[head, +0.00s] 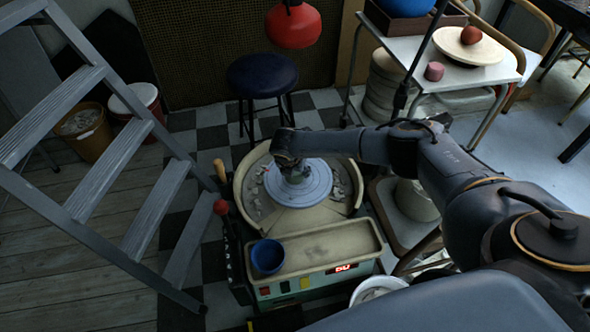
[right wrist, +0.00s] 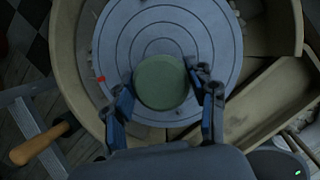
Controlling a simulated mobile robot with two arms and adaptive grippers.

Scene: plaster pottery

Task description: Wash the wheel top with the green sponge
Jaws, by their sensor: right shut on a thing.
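The wheel top (head: 313,191) is a round blue-grey disc inside the cream splash pan (head: 345,203). In the right wrist view the wheel top (right wrist: 116,48) shows ring grooves and a few small specks. The green sponge (right wrist: 161,82), round and flat-faced, sits between the two fingers of my right gripper (right wrist: 165,92), which is shut on it. In the head view my right gripper (head: 294,174) is over the wheel top near its middle; the sponge is hardly visible there. I cannot tell whether the sponge touches the disc. My left gripper is not in view.
Grey crumbs lie in the pan around the disc. A blue cup (head: 268,257) stands on the wheel's front tray (head: 325,249). A stepladder (head: 110,170) stands at left, a dark stool (head: 262,77) behind, and a white table (head: 488,68) at back right. A red lamp (head: 293,25) hangs above.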

